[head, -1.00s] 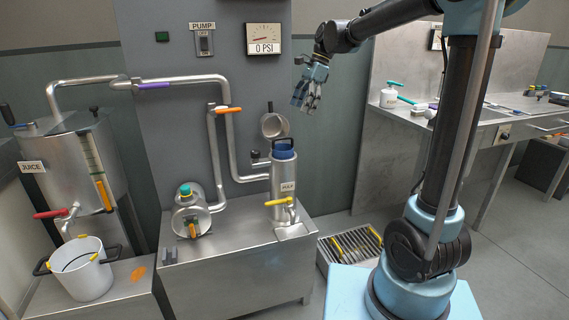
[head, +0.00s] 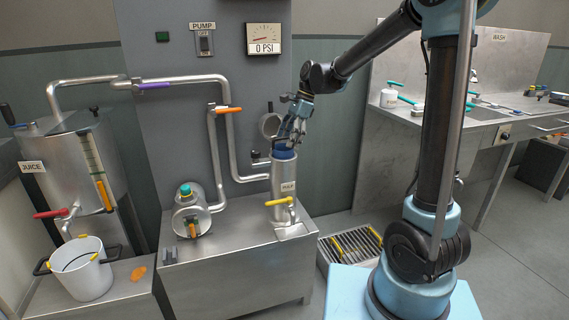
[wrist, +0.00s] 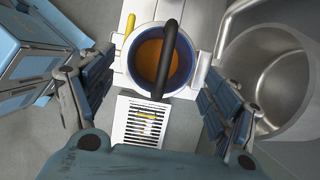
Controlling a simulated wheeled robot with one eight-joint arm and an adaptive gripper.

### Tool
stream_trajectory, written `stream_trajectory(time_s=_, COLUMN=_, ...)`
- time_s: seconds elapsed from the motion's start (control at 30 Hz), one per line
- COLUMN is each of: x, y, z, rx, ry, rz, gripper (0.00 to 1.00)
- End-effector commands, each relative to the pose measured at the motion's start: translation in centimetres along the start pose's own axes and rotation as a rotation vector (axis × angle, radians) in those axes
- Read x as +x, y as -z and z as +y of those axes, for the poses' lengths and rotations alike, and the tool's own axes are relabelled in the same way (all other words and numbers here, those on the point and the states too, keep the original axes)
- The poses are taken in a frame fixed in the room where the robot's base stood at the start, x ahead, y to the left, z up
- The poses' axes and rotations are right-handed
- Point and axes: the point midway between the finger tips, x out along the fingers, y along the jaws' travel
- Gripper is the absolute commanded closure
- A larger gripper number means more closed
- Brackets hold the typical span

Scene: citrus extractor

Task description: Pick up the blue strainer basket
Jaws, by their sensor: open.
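The blue strainer basket (head: 284,153) sits in the top of an upright steel canister (head: 282,180). In the wrist view the basket (wrist: 187,62) shows a round blue rim, an orange-brown inside and a black handle (wrist: 165,65) arching across its mouth. My gripper (head: 289,134) is directly above the basket, pointing down. In the wrist view my gripper (wrist: 157,76) is open, with fingers on both sides of the basket and handle, and nothing held. In the head view my fingers hide most of the handle.
A round hollow steel lid (head: 270,124) stands open behind the canister; it is close to my right-side fingers in the wrist view (wrist: 275,75). A yellow-handled valve (head: 279,202) is on the canister's front. Steel pipes (head: 232,150) run to its left.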

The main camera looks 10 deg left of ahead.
Motion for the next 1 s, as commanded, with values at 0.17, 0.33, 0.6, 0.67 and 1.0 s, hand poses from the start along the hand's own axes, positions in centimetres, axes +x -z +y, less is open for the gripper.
stream_trajectory(time_s=0.17, x=2.5, y=-0.1, z=-0.2, rx=-0.003, ry=0.0, rz=0.0, gripper=0.19)
stream_trajectory(time_s=0.33, x=3.5, y=-0.1, z=-0.2, rx=-0.001, ry=0.0, rz=0.0, gripper=0.19)
stream_trajectory(time_s=0.6, x=3.6, y=-0.1, z=-0.2, rx=-0.001, ry=0.0, rz=0.0, gripper=0.3)
stream_trajectory(time_s=0.67, x=3.6, y=-0.1, z=-0.2, rx=-0.001, ry=0.0, rz=0.0, gripper=0.44)
stream_trajectory(time_s=1.0, x=3.6, y=-0.1, z=-0.1, rx=-0.001, ry=-0.001, rz=0.0, gripper=0.89)
